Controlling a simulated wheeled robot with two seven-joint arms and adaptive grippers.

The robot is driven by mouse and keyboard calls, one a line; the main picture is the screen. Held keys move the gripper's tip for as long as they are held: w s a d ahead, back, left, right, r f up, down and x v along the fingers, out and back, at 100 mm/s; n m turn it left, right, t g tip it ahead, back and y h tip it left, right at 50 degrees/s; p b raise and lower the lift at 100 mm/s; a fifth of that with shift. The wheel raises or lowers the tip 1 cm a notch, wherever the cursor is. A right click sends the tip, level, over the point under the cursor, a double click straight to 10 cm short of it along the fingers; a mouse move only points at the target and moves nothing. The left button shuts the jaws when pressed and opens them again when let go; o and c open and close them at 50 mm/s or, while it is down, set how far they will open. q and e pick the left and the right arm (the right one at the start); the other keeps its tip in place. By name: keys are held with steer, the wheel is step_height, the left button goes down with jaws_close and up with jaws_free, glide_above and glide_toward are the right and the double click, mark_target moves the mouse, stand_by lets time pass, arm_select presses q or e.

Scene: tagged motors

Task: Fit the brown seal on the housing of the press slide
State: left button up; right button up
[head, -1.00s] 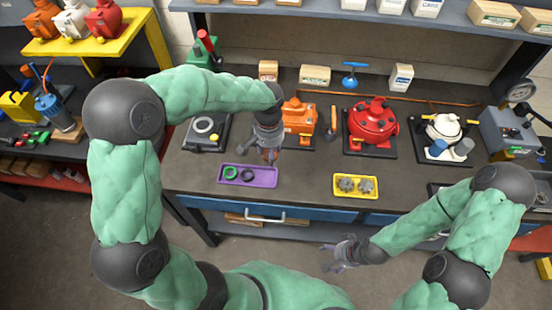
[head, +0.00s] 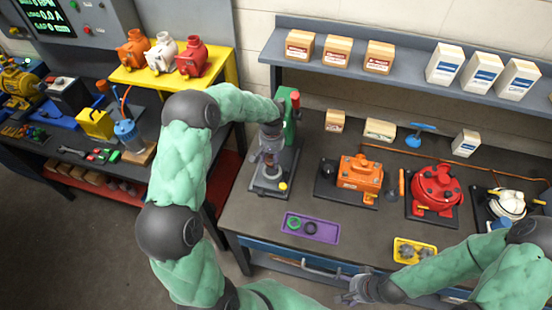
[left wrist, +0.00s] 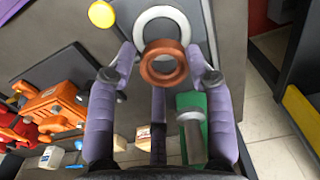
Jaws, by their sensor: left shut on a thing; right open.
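The brown seal (left wrist: 147,72) is a ring held between the fingertips of my left gripper (left wrist: 161,60) in the left wrist view. In the head view my left gripper (head: 270,160) points down over the press slide (head: 262,190), a dark base with a grey housing and a yellow knob. In the left wrist view a pale ring on the housing (left wrist: 144,22) shows just beyond the seal, which overlaps its near edge and looks off-centre from it. The gap between them is hard to judge. My right gripper (head: 356,291) is open and empty in front of the bench.
A purple tray (head: 330,233) with a green and a dark ring lies at the bench's front. A yellow tray (head: 434,247) holds grey parts. Orange (head: 360,174) and red (head: 437,188) machines stand to the right. A green press with a red handle (head: 291,115) stands behind my left gripper.

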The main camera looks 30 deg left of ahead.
mark_target(273, 173)
arm_select(q)
steer(key=shift+d+f+b, duration=0.1)
steer(key=shift+f+b, duration=0.3)
steer(key=shift+f, duration=0.3)
steer(key=shift+f+b, duration=0.75)
steer(key=shift+f, duration=0.85)
steer(key=shift+f+b, duration=0.6)
steer(key=shift+f, duration=0.05)
steer(key=o, duration=1.2)
steer(key=shift+r+p, duration=1.45)
steer(key=shift+r, duration=1.55)
